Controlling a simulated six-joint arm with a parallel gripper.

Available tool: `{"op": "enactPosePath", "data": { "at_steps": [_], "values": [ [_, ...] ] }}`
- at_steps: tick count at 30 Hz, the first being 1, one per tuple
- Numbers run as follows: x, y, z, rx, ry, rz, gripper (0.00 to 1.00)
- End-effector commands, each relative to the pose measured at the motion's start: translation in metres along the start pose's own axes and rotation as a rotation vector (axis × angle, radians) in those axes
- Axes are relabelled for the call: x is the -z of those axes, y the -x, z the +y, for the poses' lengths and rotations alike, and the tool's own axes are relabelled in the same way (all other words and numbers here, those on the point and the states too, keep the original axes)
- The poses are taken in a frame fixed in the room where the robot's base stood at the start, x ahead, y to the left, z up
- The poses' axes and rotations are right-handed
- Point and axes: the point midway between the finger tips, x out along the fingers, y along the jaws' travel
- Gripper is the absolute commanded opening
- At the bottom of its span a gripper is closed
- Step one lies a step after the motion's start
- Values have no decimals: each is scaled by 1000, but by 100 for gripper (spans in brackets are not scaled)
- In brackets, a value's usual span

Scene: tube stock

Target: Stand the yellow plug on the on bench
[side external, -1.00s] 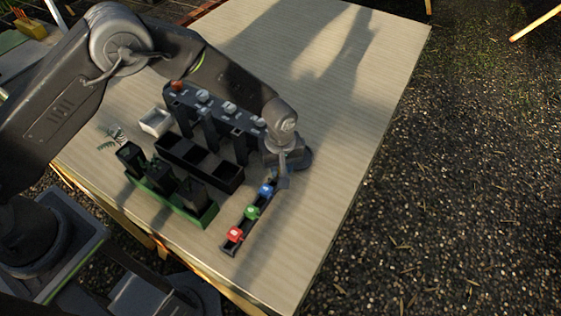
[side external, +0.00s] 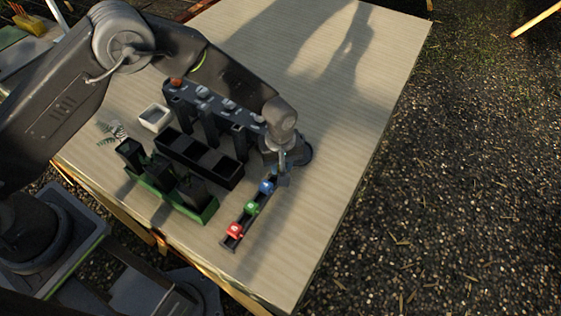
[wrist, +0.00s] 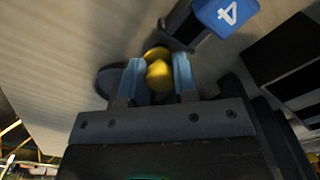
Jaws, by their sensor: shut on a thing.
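The yellow plug (wrist: 158,72) is between the two light-blue fingers of my gripper (wrist: 158,84) in the wrist view, and the gripper is shut on it. In the side view my gripper (side external: 280,176) is low at the far end of a narrow black rack, and the plug cannot be made out there. Whether the plug touches the rack or the bench is unclear. The bench (side external: 330,190) is a pale, ribbed tabletop.
The narrow rack (side external: 228,243) holds a red block (side external: 234,230), a green block (side external: 251,208) and a blue block (side external: 267,187). A black compartment box (side external: 232,180), a green tray (side external: 207,214), a tall dark stand (side external: 215,98) and a white box (side external: 155,118) stand to the left. The bench is bare to the right.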

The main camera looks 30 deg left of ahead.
Motion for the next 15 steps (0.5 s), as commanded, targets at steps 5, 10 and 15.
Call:
{"op": "enactPosePath", "data": {
  "at_steps": [5,10,15],
  "values": [
    [0,-2,0,0,0,0,3],
    [0,-3,0,-1,0,0,35],
    [0,-3,0,1,0,0,51]
  ]
}}
